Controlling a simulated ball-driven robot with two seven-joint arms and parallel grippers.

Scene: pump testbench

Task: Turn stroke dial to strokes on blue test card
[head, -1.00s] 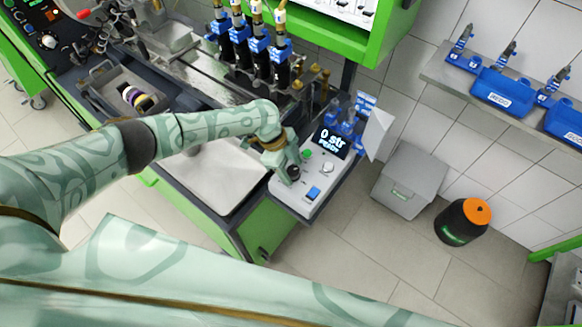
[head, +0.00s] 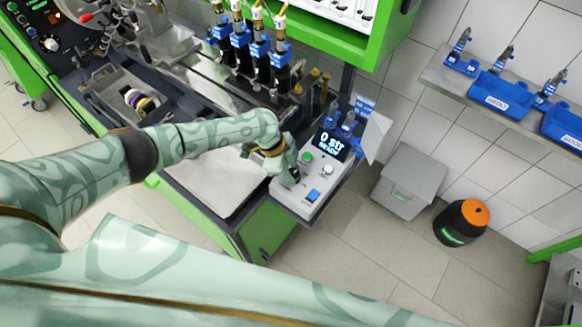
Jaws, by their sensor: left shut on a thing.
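The grey control box (head: 303,192) stands at the right end of the bench. Its display (head: 331,145) reads "0 str" with "READY" below. The box carries a green button (head: 306,157), a white knob (head: 328,170) and a blue switch (head: 313,195). My left gripper (head: 291,177) is at the box's left edge, shut on the dark stroke dial, which the fingers mostly hide. A blue labelled card (head: 365,104) stands behind the display; its text is too small to read, and I cannot tell whether it is the test card. My right gripper is not in view.
Blue-clamped injectors (head: 259,46) stand in a row behind my left arm. A white sheet (head: 377,137) hangs beside the display. A grey bin (head: 408,181) and an orange-topped black container (head: 462,222) stand on the floor at right. Blue trays (head: 497,93) sit on a wall shelf.

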